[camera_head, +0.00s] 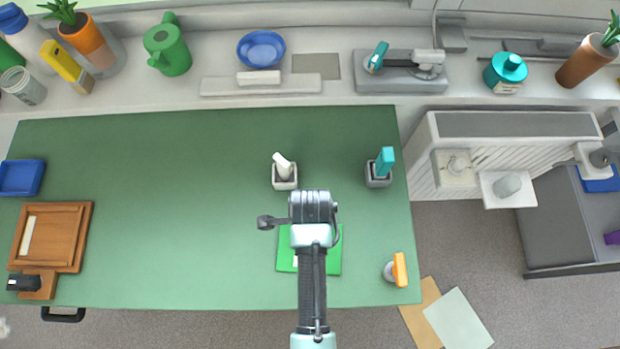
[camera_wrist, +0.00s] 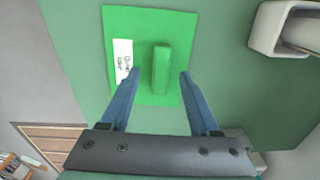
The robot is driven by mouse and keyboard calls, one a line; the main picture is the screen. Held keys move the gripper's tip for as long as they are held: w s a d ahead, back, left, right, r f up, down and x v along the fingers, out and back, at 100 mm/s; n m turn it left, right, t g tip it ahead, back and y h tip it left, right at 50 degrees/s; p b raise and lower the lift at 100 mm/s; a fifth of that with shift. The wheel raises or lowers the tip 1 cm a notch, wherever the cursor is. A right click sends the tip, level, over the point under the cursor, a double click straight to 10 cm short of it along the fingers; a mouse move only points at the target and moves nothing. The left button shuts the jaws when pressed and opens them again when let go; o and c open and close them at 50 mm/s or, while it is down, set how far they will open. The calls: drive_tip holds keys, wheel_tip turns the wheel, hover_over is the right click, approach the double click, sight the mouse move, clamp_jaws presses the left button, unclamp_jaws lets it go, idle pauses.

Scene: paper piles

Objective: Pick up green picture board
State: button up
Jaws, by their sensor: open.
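The green picture board (camera_head: 328,262) lies flat on the green table top (camera_head: 150,220), partly hidden under my arm in the head view. In the wrist view the board (camera_wrist: 179,27) shows a raised green handle block (camera_wrist: 161,68) in its middle and a white label (camera_wrist: 122,60) beside it. My gripper (camera_wrist: 157,76) is open, with its two blue fingers on either side of the handle block in that view. The fingers appear apart from the handle; how far they are above the board I cannot tell. In the head view the fingers are hidden behind my arm.
A grey holder with a white item (camera_head: 284,178) stands behind the board. A grey holder with a teal item (camera_head: 380,168) and an orange-handled object (camera_head: 398,270) stand to the right. A brown wooden board (camera_head: 66,238) lies far left. The table between is clear.

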wheel_tip(320, 180, down, 2)
clamp_jaws()
idle(0.4)
